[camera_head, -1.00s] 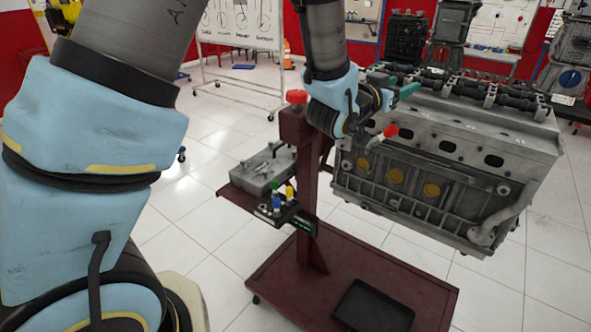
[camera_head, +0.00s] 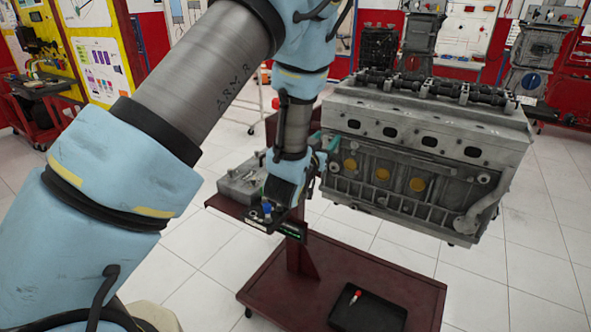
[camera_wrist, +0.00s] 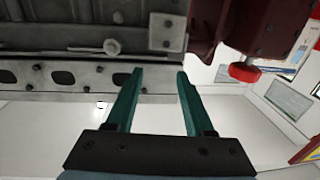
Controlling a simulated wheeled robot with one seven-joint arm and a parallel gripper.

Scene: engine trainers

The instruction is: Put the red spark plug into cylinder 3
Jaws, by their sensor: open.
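The red spark plug (camera_head: 355,297) lies in the black tray (camera_head: 368,318) on the base of the engine stand. My gripper (camera_head: 326,142) is at the upper left edge of the engine block (camera_head: 420,150), well above that tray. In the wrist view my gripper (camera_wrist: 159,73) has its two teal fingers apart with nothing between them. The engine block also shows in the wrist view (camera_wrist: 60,45), beyond the fingertips. Several dark oval openings run along its side in the head view. I cannot tell which belongs to cylinder 3.
The dark red stand (camera_head: 300,262) carries the engine. A small black holder (camera_head: 262,222) with a blue plug (camera_head: 267,208) sits on its side shelf, partly hidden by my arm. A grey box (camera_head: 240,184) is beside it. A red knob (camera_wrist: 244,73) shows in the wrist view.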

